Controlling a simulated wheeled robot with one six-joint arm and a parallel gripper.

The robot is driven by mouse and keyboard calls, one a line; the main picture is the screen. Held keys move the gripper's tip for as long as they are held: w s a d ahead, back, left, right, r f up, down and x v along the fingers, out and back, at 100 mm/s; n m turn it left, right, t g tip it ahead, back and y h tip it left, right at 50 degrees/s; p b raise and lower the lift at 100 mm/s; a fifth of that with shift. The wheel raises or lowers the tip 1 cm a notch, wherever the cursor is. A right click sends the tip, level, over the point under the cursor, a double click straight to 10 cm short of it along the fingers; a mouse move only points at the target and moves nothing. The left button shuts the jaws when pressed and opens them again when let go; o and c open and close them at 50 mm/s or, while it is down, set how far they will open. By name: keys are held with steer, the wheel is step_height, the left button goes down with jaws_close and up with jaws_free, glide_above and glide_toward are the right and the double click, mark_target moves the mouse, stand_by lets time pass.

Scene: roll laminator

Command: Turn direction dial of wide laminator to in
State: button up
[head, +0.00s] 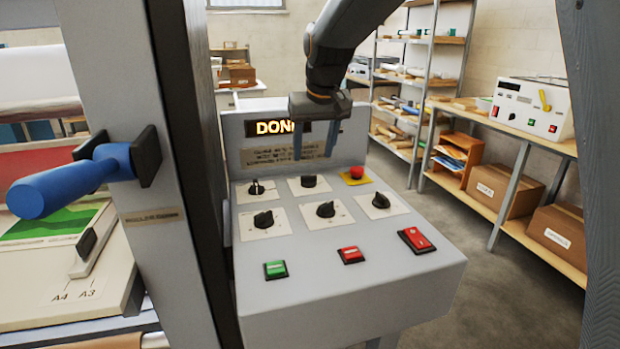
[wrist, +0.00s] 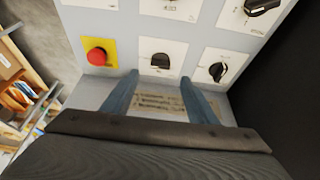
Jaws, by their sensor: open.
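The wide laminator's control panel (head: 350,290) carries several black dials on white label plates. The back row has a left dial (head: 256,188), a middle dial (head: 308,181) and a red mushroom button (head: 355,173). The front row has three dials: left (head: 264,219), middle (head: 326,209) and right (head: 380,201). The labels are too small to read, so I cannot tell which is the direction dial. My gripper (head: 314,154) is open and empty above the back row. In the wrist view its blue fingertips (wrist: 160,78) straddle the line towards the back middle dial (wrist: 160,61), apparently without touching it.
A lit display (head: 278,128) reading "DONE" stands behind the dials. A green button (head: 275,269), a red button (head: 350,254) and a red switch (head: 416,239) lie along the front. A grey upright (head: 165,200) with a blue-handled lever (head: 70,186) stands left.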

mark_target(309, 176)
steer(key=shift+p+x, duration=0.75)
steer(key=shift+x, duration=3.35)
steer(key=shift+a, duration=0.1)
steer(key=c, duration=1.1)
